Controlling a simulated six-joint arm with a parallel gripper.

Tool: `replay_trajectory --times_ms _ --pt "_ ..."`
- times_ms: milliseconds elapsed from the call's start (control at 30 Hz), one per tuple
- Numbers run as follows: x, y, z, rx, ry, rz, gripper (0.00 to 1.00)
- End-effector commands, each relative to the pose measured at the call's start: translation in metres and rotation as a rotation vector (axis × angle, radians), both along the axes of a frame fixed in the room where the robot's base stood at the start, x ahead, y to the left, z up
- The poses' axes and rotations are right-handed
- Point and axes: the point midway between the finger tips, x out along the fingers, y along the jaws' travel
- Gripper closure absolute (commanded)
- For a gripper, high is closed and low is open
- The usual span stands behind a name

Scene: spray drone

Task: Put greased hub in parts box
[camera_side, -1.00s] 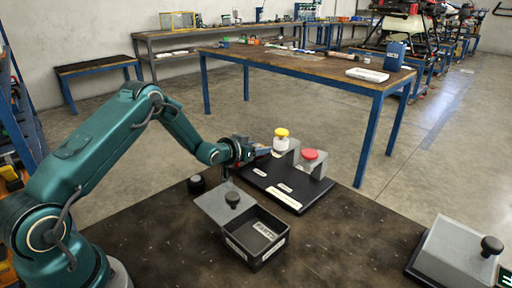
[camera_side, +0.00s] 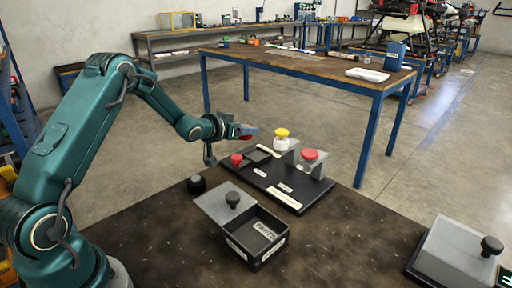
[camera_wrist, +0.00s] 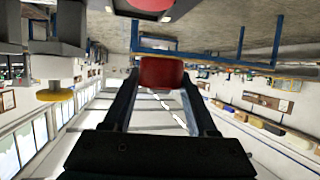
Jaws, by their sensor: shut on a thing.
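My gripper (camera_side: 254,131) is raised above the far left part of the black board (camera_side: 302,203). It is shut on a dark red piece (camera_side: 245,137). In the wrist view the red piece (camera_wrist: 160,72) sits between my fingertips (camera_wrist: 160,78); most of its shape is hidden, and I cannot read whether it is greased. An open black box (camera_side: 270,257) with a white label stands at the front middle. Its grey lid (camera_side: 212,203) with a dark knob lies against its far left side.
On the board are a yellow-topped white part (camera_side: 281,139), a red-topped part (camera_side: 310,155) on a grey block, and a red knob-like part (camera_side: 237,160). A small black round thing (camera_side: 196,184) stands left. A grey case (camera_side: 455,250) is at right. The table front is clear.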

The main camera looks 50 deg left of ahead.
Motion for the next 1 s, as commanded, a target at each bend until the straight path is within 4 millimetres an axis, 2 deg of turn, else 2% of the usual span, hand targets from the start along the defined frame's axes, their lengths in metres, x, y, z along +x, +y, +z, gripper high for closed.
replay_trajectory --times_ms 33,100,300,567,667,767,1000 --pt "-0.009 0.011 0.01 0.005 -0.004 0.007 1.0" --pt "-0.019 0.021 0.018 0.004 -0.004 0.006 1.0" --pt "-0.041 0.043 0.036 0.003 -0.003 0.005 1.0" --pt "-0.054 0.055 0.048 0.001 -0.001 0.0 1.0" --pt "-0.057 0.049 0.054 0.001 0.001 -0.01 1.0" --pt "-0.061 0.033 0.066 0.001 0.002 -0.029 1.0" --pt "-0.086 -0.03 0.098 -0.002 0.015 -0.094 1.0"
